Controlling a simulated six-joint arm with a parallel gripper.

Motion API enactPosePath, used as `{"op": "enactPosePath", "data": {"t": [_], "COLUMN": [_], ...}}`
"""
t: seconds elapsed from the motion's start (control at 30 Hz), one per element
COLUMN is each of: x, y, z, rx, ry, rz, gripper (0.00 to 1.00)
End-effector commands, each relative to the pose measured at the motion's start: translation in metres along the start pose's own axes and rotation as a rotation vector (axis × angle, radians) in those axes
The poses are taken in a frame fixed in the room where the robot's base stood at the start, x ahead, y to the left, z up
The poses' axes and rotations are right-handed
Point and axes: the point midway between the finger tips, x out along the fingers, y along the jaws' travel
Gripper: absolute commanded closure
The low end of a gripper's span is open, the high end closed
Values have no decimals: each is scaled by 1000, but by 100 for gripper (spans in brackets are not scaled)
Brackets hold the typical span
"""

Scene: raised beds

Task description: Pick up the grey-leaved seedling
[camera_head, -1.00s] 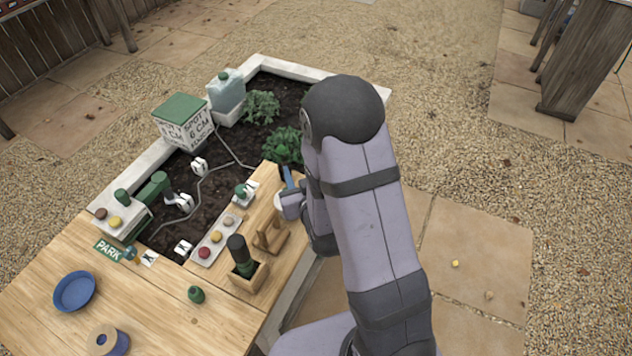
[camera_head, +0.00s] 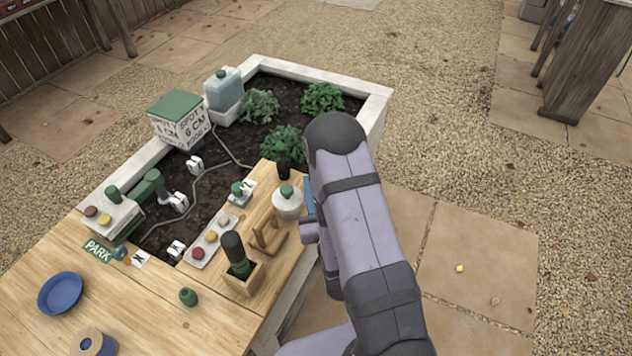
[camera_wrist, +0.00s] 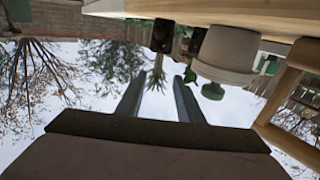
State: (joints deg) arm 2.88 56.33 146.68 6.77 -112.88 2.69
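My gripper (camera_head: 309,192) is partly hidden behind my arm in the head view, just right of the bench edge. In the wrist view its two fingers (camera_wrist: 158,98) are apart, with nothing between them. A small dark pot (camera_head: 283,170) stands at the bench's far end, with dark leaves above it. The wrist view, which is upside down, shows two dark pots, one nearer the middle (camera_wrist: 163,36) and one beside the white jar (camera_wrist: 196,40). A green leaf (camera_wrist: 189,75) hangs near the second. I cannot tell which seedling is grey-leaved.
The white jar with a green lid (camera_head: 288,203) stands close to the gripper, beside a wooden stand (camera_head: 268,238). A dark bottle in a wooden holder (camera_head: 239,262) is nearer. Larger plants, one greyish (camera_head: 259,107), grow in the bed.

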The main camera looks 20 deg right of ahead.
Motion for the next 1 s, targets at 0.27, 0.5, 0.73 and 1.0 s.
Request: {"op": "enactPosePath", "data": {"t": [0.27,0.5,0.73,1.0], "x": [14,15,22,41], "y": [0,0,2,4], "z": [1,0,3,4], "rx": [0,-1,0,0], "ry": [3,0,4,6], "rz": [0,-1,0,0], "gripper": [66,66,66,66]}}
